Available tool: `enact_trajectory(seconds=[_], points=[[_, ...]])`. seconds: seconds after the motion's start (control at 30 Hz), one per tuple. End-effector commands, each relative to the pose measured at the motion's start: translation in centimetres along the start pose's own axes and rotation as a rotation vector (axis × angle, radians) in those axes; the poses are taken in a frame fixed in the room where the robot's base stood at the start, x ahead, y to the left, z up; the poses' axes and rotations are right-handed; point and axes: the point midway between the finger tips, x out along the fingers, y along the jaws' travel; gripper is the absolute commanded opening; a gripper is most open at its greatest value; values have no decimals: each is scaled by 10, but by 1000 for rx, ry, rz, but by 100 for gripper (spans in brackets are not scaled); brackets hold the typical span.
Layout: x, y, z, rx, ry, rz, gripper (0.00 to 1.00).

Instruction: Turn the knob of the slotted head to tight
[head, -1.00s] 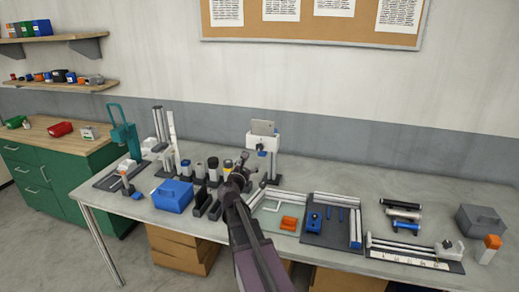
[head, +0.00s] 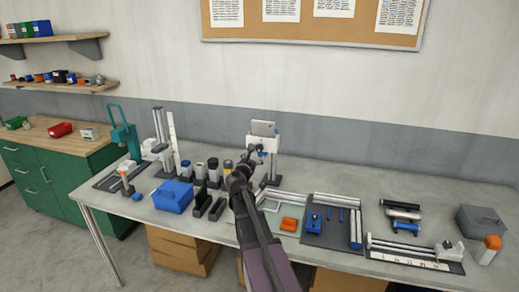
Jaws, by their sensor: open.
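The slotted head is a white block (head: 275,143) on an upright post at the back middle of the table. A grey plate (head: 262,128) stands in the slot on its top. Its blue knob (head: 264,154) is on the front and is mostly hidden by my gripper. My gripper (head: 258,152) is open, with its fingers at the front of the head, close to the knob. I cannot tell whether they are around the knob or touching it. The knob's turn position is too small to read.
Several dark-based holders and a blue box (head: 173,195) stand left of my arm. An orange block (head: 289,224) and a dark tray (head: 325,239) with blue parts lie to the right. The table right of the head, toward the wall, is clear.

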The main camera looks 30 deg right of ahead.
Motion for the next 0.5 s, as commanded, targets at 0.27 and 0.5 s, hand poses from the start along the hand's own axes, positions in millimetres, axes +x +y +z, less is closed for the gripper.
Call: enact_trajectory(seconds=[0.27, 0.5], points=[[46, 1, 0, 0, 0, -2, 84], [68, 1, 0, 0, 0, 0, 84]])
